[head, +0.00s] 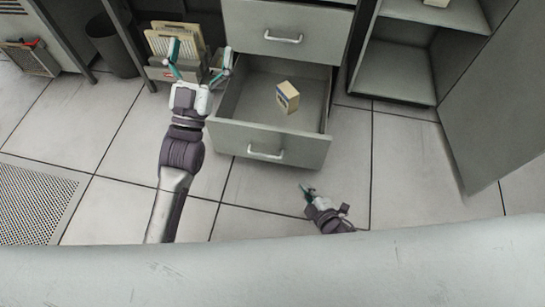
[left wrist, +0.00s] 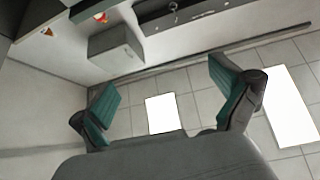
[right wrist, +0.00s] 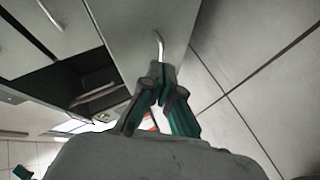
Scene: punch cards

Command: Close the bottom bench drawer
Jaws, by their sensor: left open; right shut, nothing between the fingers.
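The bottom bench drawer (head: 229,139) stands pulled out in the head view, its grey front facing me with a metal handle (head: 265,154). A small cream and blue box (head: 287,97) is inside it. My right gripper (head: 305,189) is low, in front of the drawer and right of the handle, apart from it in the head view. In the right wrist view the shut, empty fingers (right wrist: 161,78) point toward a grey panel with a handle (right wrist: 159,45). My left gripper (head: 200,52) is open and empty, raised left of the drawer; its spread fingers also show in the left wrist view (left wrist: 162,85).
The closed drawer (head: 285,18) above has a similar handle. A holder with cards (head: 172,40) and a dark bin (head: 112,45) are at the back left. An open shelf unit (head: 395,72) stands right. Tiled floor is clear before the drawer.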

